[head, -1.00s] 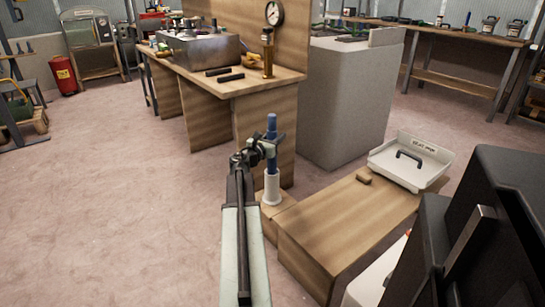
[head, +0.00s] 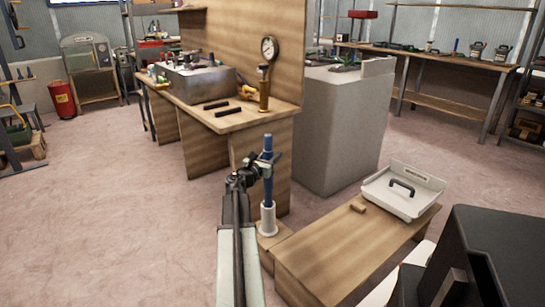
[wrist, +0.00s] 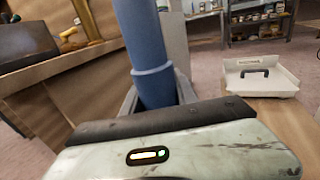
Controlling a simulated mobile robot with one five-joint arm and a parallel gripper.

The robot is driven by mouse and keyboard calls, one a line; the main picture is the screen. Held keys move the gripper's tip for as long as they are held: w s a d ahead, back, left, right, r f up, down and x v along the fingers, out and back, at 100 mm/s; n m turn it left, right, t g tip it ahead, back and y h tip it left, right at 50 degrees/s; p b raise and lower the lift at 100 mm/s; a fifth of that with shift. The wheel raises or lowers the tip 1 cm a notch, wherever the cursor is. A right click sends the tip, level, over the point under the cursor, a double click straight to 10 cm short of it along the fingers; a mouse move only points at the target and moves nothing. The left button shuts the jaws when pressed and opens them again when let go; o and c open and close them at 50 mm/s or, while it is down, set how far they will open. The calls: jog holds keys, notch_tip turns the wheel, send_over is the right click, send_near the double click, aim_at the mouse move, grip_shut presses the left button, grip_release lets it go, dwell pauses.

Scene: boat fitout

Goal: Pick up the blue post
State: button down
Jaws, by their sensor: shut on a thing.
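The blue post (head: 268,188) stands upright in the head view, at the right side of my gripper (head: 266,165). My gripper is shut around its upper part. The post's lower end meets the top of a white sleeve (head: 268,218), which stands on a low wooden block; I cannot tell how deep the end sits in it. In the wrist view the post (wrist: 151,60) rises just beyond my gripper, with a thicker collar low on it. The fingertips are mostly hidden there.
Behind are a workbench (head: 235,118) and a grey cabinet (head: 340,125). The floor at left is clear.

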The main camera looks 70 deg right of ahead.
notch_tip(320, 180, up, 11)
jog(key=p, duration=1)
jog(key=shift+r, duration=0.1)
